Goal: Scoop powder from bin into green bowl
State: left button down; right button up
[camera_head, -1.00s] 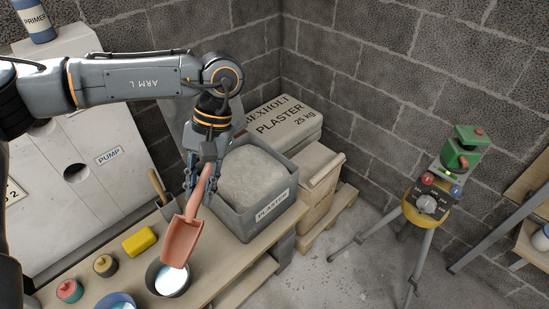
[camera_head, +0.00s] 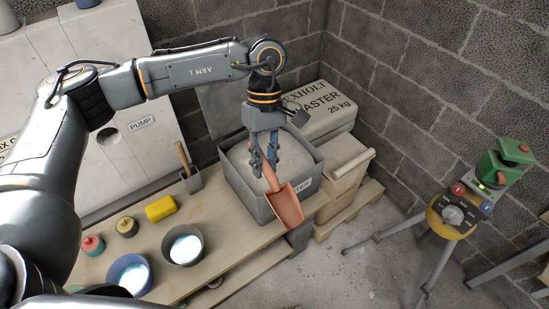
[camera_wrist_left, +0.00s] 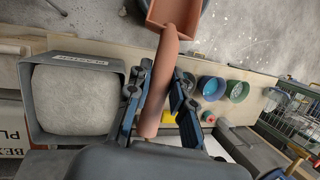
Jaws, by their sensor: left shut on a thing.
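My left gripper (camera_head: 265,160) is shut on the handle of an orange scoop (camera_head: 285,205). In the head view the scoop hangs tilted across the front of the grey bin (camera_head: 252,204); no powder shows in its pan. Pale powder (camera_head: 238,157) fills the bin. The scoop (camera_wrist_left: 172,18) also shows in the left wrist view, with the bin (camera_wrist_left: 32,105) to its left. My right gripper is not in view.

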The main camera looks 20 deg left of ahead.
pick_arm(q)
jog(key=w+f+n+t, duration=0.2)
jog(key=w+f+n, duration=0.2)
jog(key=n, duration=1.2)
jog(key=w+f+n+t+p, duration=0.1)
jog(key=w+f+n+t, duration=0.2)
jog(key=n, duration=1.2)
notch_tip(320, 180, down, 2)
jog(key=shift+w+a+f+n+h, duration=0.1)
jog(key=shift+w+a+n+h, duration=0.05)
jog(key=shift+w+n+h, duration=0.3)
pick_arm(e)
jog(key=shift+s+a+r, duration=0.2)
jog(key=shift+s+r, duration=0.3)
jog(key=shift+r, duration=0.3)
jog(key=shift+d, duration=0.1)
